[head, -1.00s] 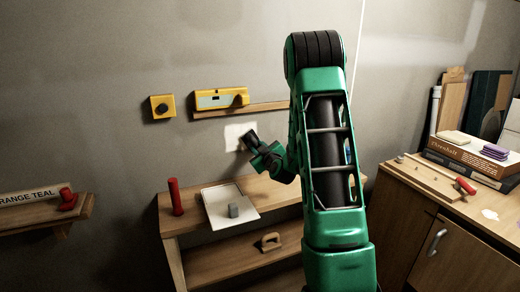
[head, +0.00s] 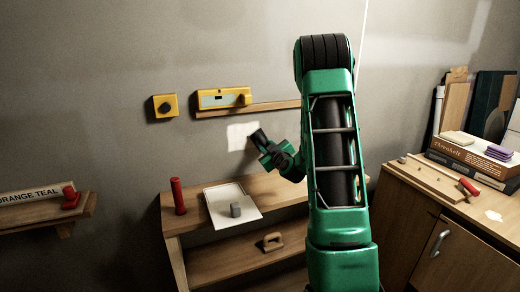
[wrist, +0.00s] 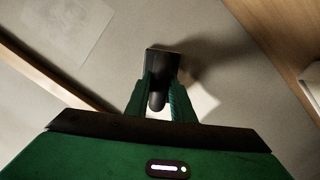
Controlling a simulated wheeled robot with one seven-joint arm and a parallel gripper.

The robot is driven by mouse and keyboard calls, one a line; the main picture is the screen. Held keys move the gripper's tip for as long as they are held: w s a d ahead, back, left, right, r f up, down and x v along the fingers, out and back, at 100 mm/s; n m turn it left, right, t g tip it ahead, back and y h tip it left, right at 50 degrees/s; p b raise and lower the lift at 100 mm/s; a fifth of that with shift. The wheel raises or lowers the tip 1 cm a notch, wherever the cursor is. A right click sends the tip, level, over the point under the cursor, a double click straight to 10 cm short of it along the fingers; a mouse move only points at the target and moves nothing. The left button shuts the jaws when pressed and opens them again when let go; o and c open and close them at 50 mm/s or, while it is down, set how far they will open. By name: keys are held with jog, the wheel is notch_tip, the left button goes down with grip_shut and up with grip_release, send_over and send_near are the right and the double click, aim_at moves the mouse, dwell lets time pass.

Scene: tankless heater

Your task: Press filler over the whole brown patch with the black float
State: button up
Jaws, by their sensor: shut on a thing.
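The patch (head: 239,137) on the grey wall looks off-white, not brown, below the wooden ledge. My gripper (head: 266,146) is shut on the black float (head: 258,136), at the patch's right edge in the head view. In the wrist view the fingers (wrist: 159,88) hold the float's dark rounded handle, with the dark float plate (wrist: 163,62) beyond them. Part of the pale patch (wrist: 203,103) shows beside the fingers there. Whether the float touches the wall I cannot tell. The float and gripper hide the patch's right part.
Below stands a wooden bench (head: 270,190) with a white board (head: 240,212), a grey block (head: 235,210) and a red cylinder (head: 178,196). A faint pale rectangle (wrist: 70,30) shows on the wall.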

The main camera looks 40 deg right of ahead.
jog(key=shift+d, duration=0.1)
jog(key=shift+w, duration=0.1)
jog(key=shift+w+a+r, duration=0.1)
jog(key=shift+w+a, duration=0.1)
jog(key=shift+a, duration=0.45)
jog(key=shift+w+a+f, duration=0.1)
jog(key=shift+w+a, duration=0.1)
jog(key=shift+a, duration=0.5)
jog(key=shift+w+a+r, duration=0.1)
jog(key=shift+w+a, duration=0.1)
jog(key=shift+a, duration=0.45)
jog(key=shift+d+f+v, duration=0.15)
jog(key=shift+v, duration=1.3)
jog(key=shift+d+f+v, duration=0.1)
jog(key=shift+f+v, duration=0.05)
jog(key=shift+v, duration=1.3)
jog(key=shift+s, duration=0.15)
